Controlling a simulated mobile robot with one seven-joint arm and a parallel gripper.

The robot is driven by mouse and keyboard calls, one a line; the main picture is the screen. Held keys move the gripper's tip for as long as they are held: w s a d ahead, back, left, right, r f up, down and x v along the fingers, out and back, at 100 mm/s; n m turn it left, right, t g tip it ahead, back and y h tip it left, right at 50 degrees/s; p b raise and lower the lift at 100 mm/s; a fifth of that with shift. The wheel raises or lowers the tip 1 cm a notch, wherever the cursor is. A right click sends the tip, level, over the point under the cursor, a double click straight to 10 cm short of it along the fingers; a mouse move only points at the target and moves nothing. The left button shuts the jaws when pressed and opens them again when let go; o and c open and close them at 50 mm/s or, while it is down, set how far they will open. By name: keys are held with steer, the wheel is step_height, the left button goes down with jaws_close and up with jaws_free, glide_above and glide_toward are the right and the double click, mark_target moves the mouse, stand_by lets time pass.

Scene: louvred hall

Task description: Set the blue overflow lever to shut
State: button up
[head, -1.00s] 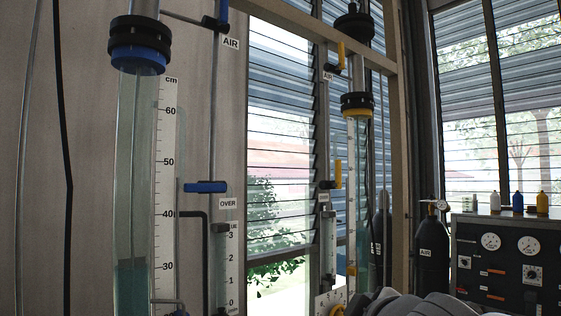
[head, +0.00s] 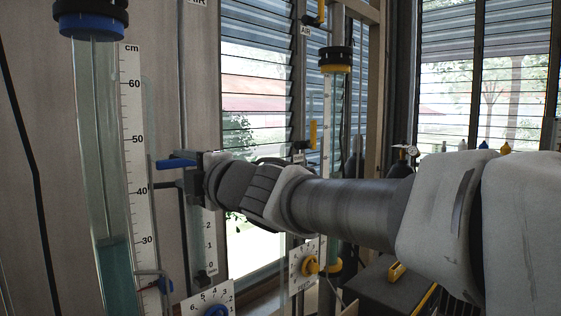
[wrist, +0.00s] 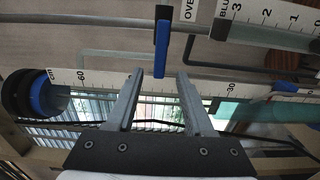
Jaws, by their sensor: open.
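The blue overflow lever (head: 176,163) sits on a thin upright pipe beside the left water column and lies level, crosswise to that pipe. In the wrist view the lever (wrist: 162,38) crosses the pipe, with the OVER label (wrist: 189,10) close by. My gripper (head: 191,170) is at the lever's right part in the head view and hides the OVER label there. In the wrist view my gripper (wrist: 160,75) is open, with the lever's near end in the gap between its fingertips. Contact cannot be told.
A dark bent pipe (head: 166,186) runs just below the lever. The left water column (head: 100,150) and its scale (head: 135,140) stand to the left. A yellow lever (head: 313,133) and a yellow dial knob (head: 310,265) are on the right-hand rig. A blue dial knob (head: 216,311) is below.

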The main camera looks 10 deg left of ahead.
mark_target(172, 164)
steer(key=shift+x, duration=3.15)
steer(key=shift+d, duration=0.1)
jaws_close()
